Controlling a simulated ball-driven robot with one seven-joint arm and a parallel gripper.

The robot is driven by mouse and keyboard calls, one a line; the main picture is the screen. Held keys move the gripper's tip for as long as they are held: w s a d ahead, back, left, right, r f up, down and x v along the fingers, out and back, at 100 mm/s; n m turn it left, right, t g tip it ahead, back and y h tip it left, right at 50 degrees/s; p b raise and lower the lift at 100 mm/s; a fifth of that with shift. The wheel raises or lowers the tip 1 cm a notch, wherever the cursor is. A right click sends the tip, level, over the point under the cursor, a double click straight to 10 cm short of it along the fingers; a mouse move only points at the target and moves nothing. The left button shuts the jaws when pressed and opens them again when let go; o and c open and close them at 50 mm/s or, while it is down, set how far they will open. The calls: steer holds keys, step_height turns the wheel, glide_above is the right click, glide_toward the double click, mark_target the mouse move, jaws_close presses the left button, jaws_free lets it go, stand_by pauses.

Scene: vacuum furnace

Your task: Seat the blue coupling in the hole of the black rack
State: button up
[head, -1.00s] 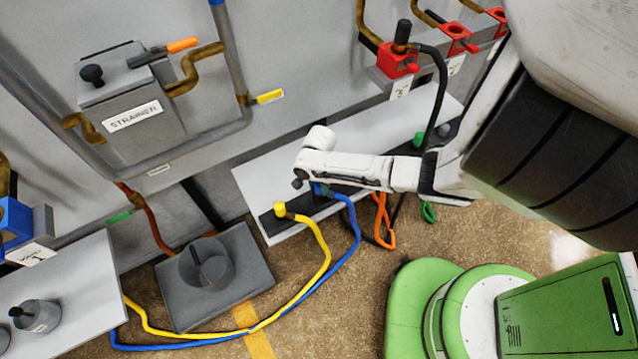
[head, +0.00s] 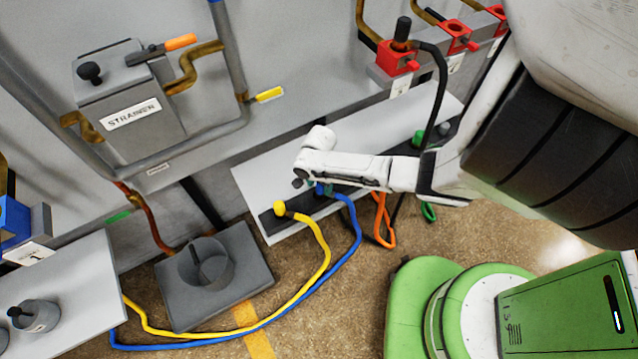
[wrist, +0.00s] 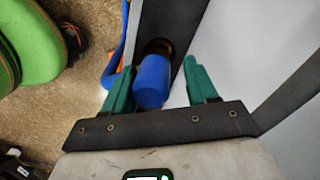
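The blue coupling (wrist: 152,82) stands at a hole of the black rack (wrist: 172,22), with a brass ring visible at its far end. I cannot tell how deep it sits. In the head view the coupling (head: 320,189) is mostly hidden by my arm, and its blue hose loops down to the floor. The black rack (head: 268,222) runs along the front of a pale shelf. My gripper (wrist: 158,68) is open, with its green fingers on either side of the coupling. A clear gap shows at the right finger; the left finger is very close to the coupling.
A yellow coupling (head: 280,208) with a yellow hose is in the rack to the left. An orange hose (head: 383,220) hangs to the right. Red holders (head: 398,58) are on the wall.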

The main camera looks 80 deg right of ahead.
steer(key=shift+o, duration=0.3)
steer(key=shift+a+f, duration=0.1)
steer(key=shift+r, duration=0.2)
step_height(320, 180, up, 10)
steer(key=p, duration=0.3)
steer(key=shift+r, duration=0.25)
